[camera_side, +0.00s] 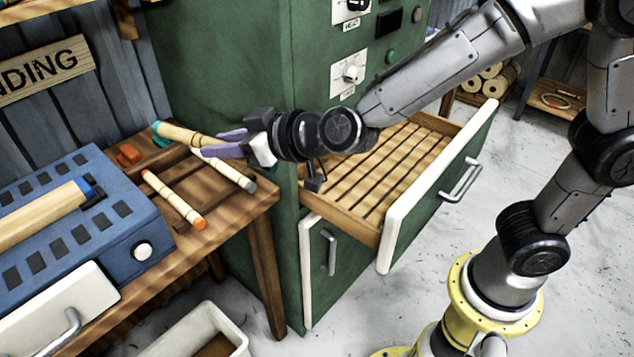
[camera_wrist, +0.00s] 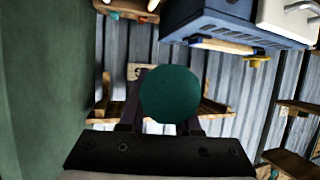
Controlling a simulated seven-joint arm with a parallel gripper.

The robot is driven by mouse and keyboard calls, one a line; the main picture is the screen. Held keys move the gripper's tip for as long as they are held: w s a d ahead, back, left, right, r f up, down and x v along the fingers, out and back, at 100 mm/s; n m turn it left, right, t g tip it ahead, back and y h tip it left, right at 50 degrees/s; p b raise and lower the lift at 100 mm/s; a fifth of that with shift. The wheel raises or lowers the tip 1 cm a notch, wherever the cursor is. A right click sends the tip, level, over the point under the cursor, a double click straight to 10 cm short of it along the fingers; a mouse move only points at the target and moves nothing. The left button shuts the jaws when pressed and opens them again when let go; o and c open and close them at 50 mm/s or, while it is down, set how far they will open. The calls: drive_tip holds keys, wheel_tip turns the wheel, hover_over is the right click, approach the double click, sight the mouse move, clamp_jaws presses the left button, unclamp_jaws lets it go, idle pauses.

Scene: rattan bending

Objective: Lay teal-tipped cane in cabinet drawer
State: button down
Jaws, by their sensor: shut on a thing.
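The teal-tipped cane (camera_side: 183,135) is pale tan and points left from my gripper (camera_side: 205,145), with a teal end at its left. My gripper's purple fingers are shut on it, above the back right of the workbench. In the wrist view a round teal cane end (camera_wrist: 170,94) fills the space between the fingers and hides what lies behind it. The green cabinet (camera_side: 235,70) has its upper drawer (camera_side: 400,165) pulled open, to the right of my gripper. The drawer's slatted wooden floor looks empty where visible; my arm hides part of it.
A grey-tipped cane (camera_side: 230,173) and an orange-tipped cane (camera_side: 175,200) lie on the wooden workbench (camera_side: 225,210). A blue machine (camera_side: 90,235) with a thick tan roller stands at the left. A pale bin (camera_side: 200,330) sits on the floor below. The cabinet corner stands between bench and drawer.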

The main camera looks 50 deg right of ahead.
drive_tip(key=w+d+f+m+h, duration=0.3)
drive_tip(key=w+d+f, duration=0.1)
drive_tip(key=d+f, duration=0.35)
drive_tip(key=s+a+r+n+y, duration=0.1)
drive_tip(key=a+r, duration=0.2)
drive_tip(key=s+a+r+n+y, duration=0.1)
drive_tip(key=s+a+r, duration=0.1)
drive_tip(key=r, duration=0.1)
drive_tip(key=s+a+r+n+y, duration=0.1)
drive_tip(key=s+a+r, duration=0.1)
drive_tip(key=a+r, duration=0.1)
drive_tip(key=shift+s+a+n+y, duration=0.1)
drive_tip(key=shift+a+n+y, duration=0.2)
drive_tip(key=shift+a+y, duration=0.1)
drive_tip(key=s+a+n+g+y, duration=0.2)
drive_tip(key=s+a+n+y, duration=0.2)
drive_tip(key=s, duration=0.5)
drive_tip(key=shift+s+a+r+g+y, duration=0.15)
drive_tip(key=shift+a+g+y, duration=0.15)
drive_tip(key=shift+a, duration=0.2)
